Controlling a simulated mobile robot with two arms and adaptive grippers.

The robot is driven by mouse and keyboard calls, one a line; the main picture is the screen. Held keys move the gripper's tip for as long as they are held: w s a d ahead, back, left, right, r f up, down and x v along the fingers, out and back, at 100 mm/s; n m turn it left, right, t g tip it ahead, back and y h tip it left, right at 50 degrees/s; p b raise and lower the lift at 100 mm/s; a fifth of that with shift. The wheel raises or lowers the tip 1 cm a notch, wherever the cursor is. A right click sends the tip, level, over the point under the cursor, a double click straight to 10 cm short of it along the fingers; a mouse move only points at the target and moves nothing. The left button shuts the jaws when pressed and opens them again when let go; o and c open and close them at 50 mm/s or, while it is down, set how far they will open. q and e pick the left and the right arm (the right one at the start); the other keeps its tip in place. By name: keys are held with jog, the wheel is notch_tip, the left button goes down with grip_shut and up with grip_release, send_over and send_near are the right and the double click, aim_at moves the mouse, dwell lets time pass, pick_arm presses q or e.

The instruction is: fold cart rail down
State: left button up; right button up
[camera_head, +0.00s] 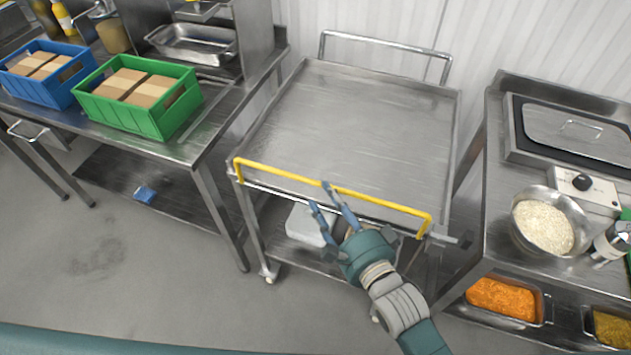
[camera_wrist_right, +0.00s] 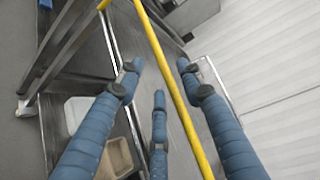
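The steel cart (camera_head: 360,120) stands in the middle of the head view with a bare top. Its yellow rail (camera_head: 285,175) runs along the near edge, with bent ends, and looks raised slightly above that edge. My right gripper (camera_head: 325,200) is at the middle of the rail, fingers spread. In the right wrist view the yellow rail (camera_wrist_right: 170,75) passes between the open blue fingers (camera_wrist_right: 158,90). The fingers are not closed around it; whether one touches it I cannot tell. My left gripper is not in view.
A left table holds a green crate (camera_head: 186,113) and a blue crate (camera_head: 20,85) with boxes. The right counter carries a rice bowl (camera_head: 545,228) and a cooker (camera_head: 578,130). A white container (camera_head: 305,226) sits on the cart's lower shelf. A grey handle (camera_head: 385,42) stands at the cart's far edge.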

aim_at(317, 185)
jog(key=x, duration=0.6)
jog(key=shift+d+p, duration=0.1)
jog(key=shift+p, duration=0.25)
grip_shut()
